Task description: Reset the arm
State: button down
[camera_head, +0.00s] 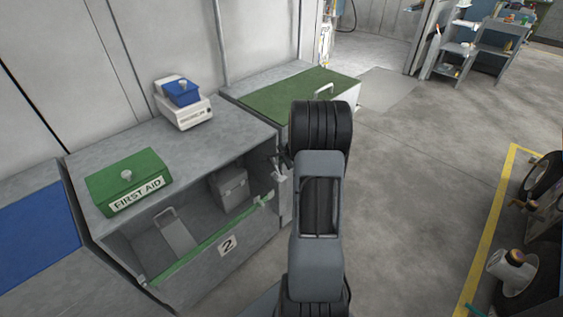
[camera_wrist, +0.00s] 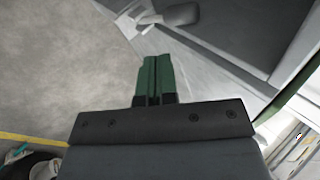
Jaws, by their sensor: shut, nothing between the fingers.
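My arm rises in front of the cabinets in the head view, in the middle of the picture. My gripper shows in the wrist view (camera_wrist: 154,66), with two green fingers pressed side by side. The fingers are shut with nothing between them. In the head view the arm's links cover most of the gripper. Only small grey parts of it seem to show just left of the arm, near the cabinet's right end.
A grey cabinet marked 2 (camera_head: 228,245) stands left of my arm, its front open. On it are a green first aid box (camera_head: 128,182) and a white device with a blue top (camera_head: 183,102). A green-topped cabinet (camera_head: 285,98) stands behind. Open floor (camera_head: 430,190) lies right.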

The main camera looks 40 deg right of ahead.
jog(key=w+r+p+v, duration=0.1)
jog(key=p+v, duration=0.1)
jog(key=v, duration=0.6)
jog(key=s+a+r+n+g+y+p, duration=0.25)
jog(key=s+a+n, duration=0.3)
jog(key=a, duration=0.45)
jog(key=s+a+r+n+h+p, duration=0.1)
jog(key=s+a+r+n+p, duration=0.3)
jog(key=a+r+n, duration=0.3)
jog(key=s+a+r+n+p, duration=0.5)
jog(key=s+a+r+n, duration=0.1)
jog(key=a+r, duration=0.6)
jog(key=shift+a+r+n+g+h, duration=0.35)
jog(key=shift+a+n+g, duration=0.1)
jog(key=shift+n, duration=0.1)
